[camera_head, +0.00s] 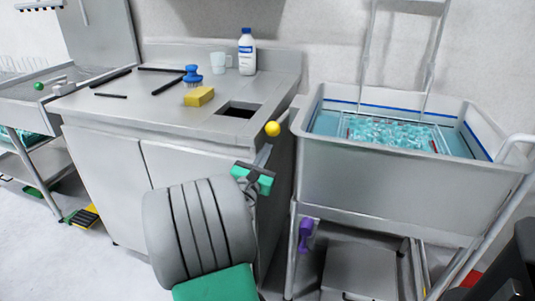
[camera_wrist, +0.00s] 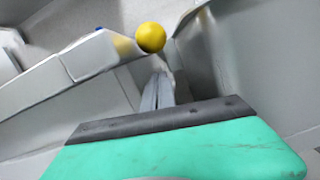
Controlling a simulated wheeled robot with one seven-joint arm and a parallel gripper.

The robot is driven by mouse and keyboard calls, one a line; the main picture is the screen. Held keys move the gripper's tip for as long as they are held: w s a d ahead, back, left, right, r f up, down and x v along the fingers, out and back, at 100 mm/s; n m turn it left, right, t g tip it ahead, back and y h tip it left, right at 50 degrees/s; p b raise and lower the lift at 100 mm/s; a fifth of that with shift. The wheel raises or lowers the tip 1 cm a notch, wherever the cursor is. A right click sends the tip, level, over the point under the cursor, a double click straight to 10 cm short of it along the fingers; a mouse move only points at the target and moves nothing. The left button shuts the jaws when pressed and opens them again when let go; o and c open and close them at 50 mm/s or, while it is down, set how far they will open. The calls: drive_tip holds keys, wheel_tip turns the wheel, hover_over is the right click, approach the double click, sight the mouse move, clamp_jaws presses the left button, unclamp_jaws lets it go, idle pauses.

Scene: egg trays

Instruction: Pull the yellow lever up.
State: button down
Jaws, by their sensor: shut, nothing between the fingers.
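The yellow lever shows as a round yellow knob (camera_head: 272,129) at the right front edge of the steel counter. The knob is also at the top middle of the wrist view (camera_wrist: 150,37). My gripper (camera_head: 265,150) is just below the knob in the head view, its thin grey fingers pointing up towards it. In the wrist view my gripper (camera_wrist: 160,76) is shut and empty, with its tips close under the knob. I cannot tell whether they touch it. The lever's rod is mostly hidden or hard to tell from the fingers.
The steel counter (camera_head: 150,101) holds a yellow sponge (camera_head: 199,96), a blue brush (camera_head: 192,74), a white cup (camera_head: 220,62) and a bottle (camera_head: 246,52). A deep grey basin (camera_head: 390,172) with water stands close on the right. A narrow gap separates it from the counter.

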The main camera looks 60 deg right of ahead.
drive_tip(key=w+f+b+v, duration=0.1)
drive_tip(key=b+v, duration=0.1)
drive_tip(key=v, duration=0.8)
drive_tip(key=shift+s+f, duration=0.35)
